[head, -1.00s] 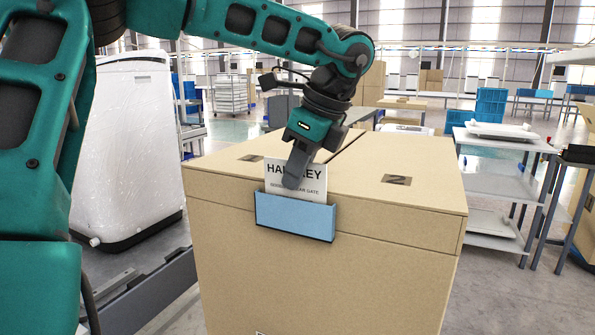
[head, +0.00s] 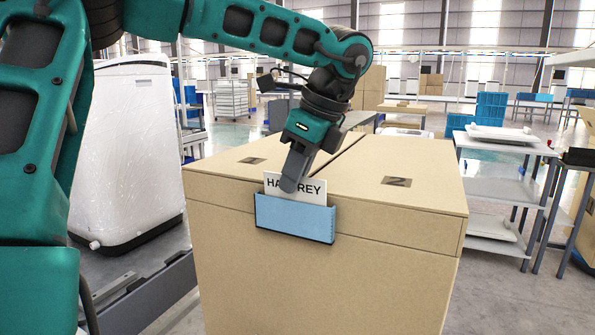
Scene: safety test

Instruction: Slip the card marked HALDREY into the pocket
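The white card (head: 312,188) stands upright in the blue pocket (head: 295,219) on the front of a large cardboard box. Its lower part is hidden inside the pocket. The card's large lettering shows above the pocket rim, with its middle covered by my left gripper (head: 289,186). The gripper comes down from above in front of the card, its fingertips at the card's upper part, just above the pocket rim. The fingers look close together on the card; their far side is hidden. My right gripper is not in view.
The cardboard box (head: 350,270) has a flat top with a seam and a dark label reading 2 (head: 397,181). A white rounded machine (head: 125,150) stands at left. A grey shelf table (head: 500,146) stands at right, apart from the box.

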